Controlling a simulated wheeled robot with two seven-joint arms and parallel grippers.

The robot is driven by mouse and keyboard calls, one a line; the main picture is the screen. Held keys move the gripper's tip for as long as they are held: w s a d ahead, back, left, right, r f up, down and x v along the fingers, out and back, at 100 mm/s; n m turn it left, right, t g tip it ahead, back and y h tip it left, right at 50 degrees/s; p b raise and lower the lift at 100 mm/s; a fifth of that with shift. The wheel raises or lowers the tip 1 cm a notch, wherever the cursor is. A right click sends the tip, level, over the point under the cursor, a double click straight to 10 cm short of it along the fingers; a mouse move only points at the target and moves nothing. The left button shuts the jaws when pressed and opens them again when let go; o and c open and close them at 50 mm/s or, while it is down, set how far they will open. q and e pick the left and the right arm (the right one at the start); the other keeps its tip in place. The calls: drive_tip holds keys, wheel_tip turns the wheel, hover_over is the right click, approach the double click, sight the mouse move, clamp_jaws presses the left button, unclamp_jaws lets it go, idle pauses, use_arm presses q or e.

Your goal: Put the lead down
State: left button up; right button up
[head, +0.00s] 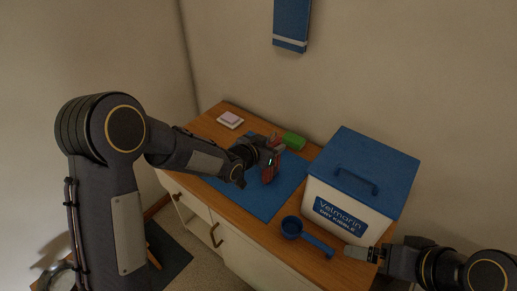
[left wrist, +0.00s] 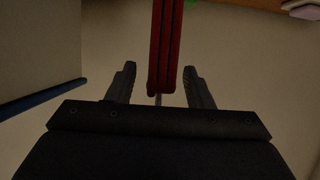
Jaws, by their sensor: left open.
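A red lead (head: 268,173) shows at my left gripper (head: 267,157) in the head view, above the blue mat (head: 262,200) on the wooden cabinet top. In the left wrist view the red lead (left wrist: 164,45) runs between the two fingers of my left gripper (left wrist: 158,70), with a small gap on each side. The jaws are open. Whether the lead touches the mat is hard to tell. My right gripper (head: 362,253) is at the lower right, near the blue scoop; its jaws are too small to read.
A white bin (head: 335,207) with a blue lid (head: 360,170) stands to the right of the mat. A blue scoop (head: 292,227) lies in front of it. A green block (head: 293,141) and a pink-topped white item (head: 230,119) sit at the back. A blue item (head: 291,22) hangs on the wall.

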use_arm(q)
drive_tip(key=s+a+r+n+g+y, duration=0.15)
drive_tip(key=s+a+r, duration=0.25)
drive_tip(key=s+a, duration=0.45)
drive_tip(key=s+a+r+n+y, duration=0.3)
drive_tip(key=s+a+r, duration=0.1)
drive_tip(key=s+a, duration=0.45)
drive_tip(key=s+a+n+g, duration=0.2)
drive_tip(key=s+n+g, duration=0.2)
drive_tip(key=s, duration=1.5)
drive_tip(key=shift+s+a+f+h, duration=0.2)
drive_tip(key=shift+a+f+h, duration=0.15)
drive_tip(key=shift+a, duration=0.05)
wheel_tip(320, 180, up, 9)
drive_tip(key=p, duration=0.8)
drive_tip(key=shift+f, duration=0.2)
